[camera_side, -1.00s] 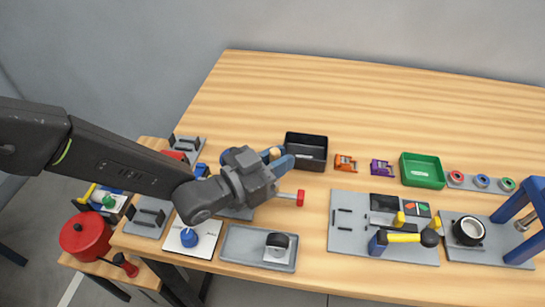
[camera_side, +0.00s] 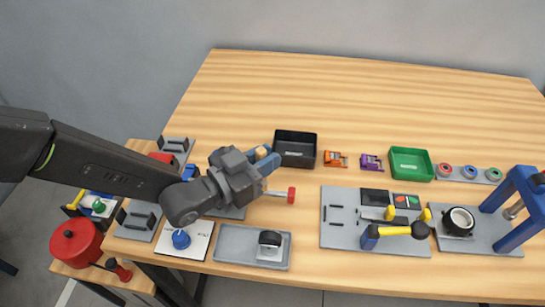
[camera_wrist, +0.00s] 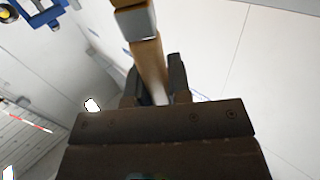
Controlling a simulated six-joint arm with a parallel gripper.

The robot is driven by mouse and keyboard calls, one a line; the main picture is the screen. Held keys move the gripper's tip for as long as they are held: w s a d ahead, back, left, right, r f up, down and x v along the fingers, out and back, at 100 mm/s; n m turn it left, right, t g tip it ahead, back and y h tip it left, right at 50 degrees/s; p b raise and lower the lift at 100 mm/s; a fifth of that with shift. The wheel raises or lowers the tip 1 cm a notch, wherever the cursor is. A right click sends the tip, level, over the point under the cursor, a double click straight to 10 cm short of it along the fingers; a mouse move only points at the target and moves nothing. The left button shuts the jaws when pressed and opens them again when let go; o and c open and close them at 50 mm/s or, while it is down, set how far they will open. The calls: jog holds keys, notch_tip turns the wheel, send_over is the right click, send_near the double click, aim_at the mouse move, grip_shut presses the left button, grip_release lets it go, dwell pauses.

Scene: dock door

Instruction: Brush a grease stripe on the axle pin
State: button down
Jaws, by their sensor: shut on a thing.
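My gripper (camera_wrist: 155,78) is shut on a wooden-handled brush (camera_wrist: 150,62) with a pale metal band at its far end; the bristles are not clear in the wrist view. In the side view my gripper (camera_side: 255,166) is over the left part of the bench, short of the black bin, and the wooden end (camera_side: 262,152) shows beside blue parts. A metal pin (camera_side: 514,211), apparently the axle pin, is in a blue stand (camera_side: 524,187) at the far right, well apart from my gripper. A dark round pot with a white rim (camera_side: 460,219) stands left of that stand.
A black bin (camera_side: 295,136), orange and purple pieces and a green tray (camera_side: 410,149) lie behind. A rod with a red end (camera_side: 291,195) is near my gripper. The back of the wooden bench is clear.

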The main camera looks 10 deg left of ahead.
jog(key=a, duration=0.3)
jog(key=shift+f, duration=0.1)
dwell(2.3)
notch_tip(320, 180, up, 6)
dwell(0.7)
jog(key=shift+d, duration=0.1)
jog(key=shift+r, duration=1.55)
